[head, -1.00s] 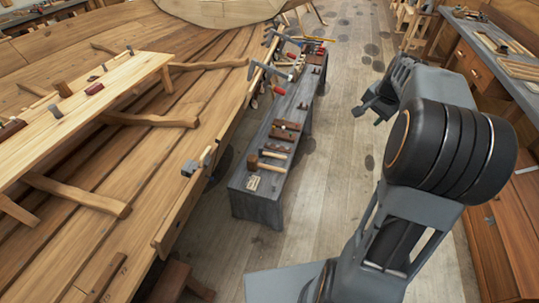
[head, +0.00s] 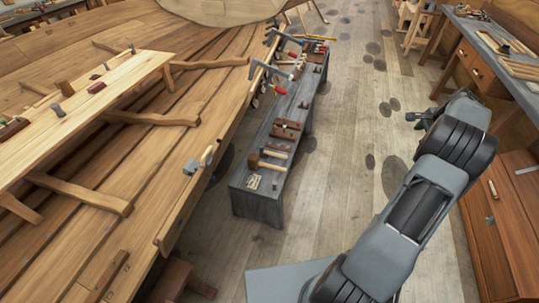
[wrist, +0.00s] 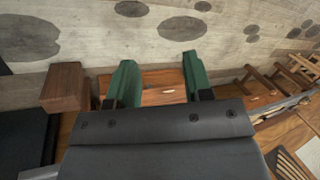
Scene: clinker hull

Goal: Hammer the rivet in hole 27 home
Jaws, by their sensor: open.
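My gripper (head: 412,117) is out over the floor to the right of the grey bench. In the wrist view its two green fingers (wrist: 158,78) are apart and hold nothing. A wooden mallet (head: 262,163) lies on the near end of the grey bench (head: 256,200), well left of my gripper. A small tool with a grey head (head: 191,167) sits at the edge of the planked hull (head: 150,180). I cannot make out hole 27 or its rivet.
Clamps (head: 283,75) with red handles stand at the hull edge by the bench. A plank (head: 130,75) with small tools lies over the hull at left. A reddish wooden cabinet (head: 500,235) is on the right. The floor (head: 345,150) between is clear.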

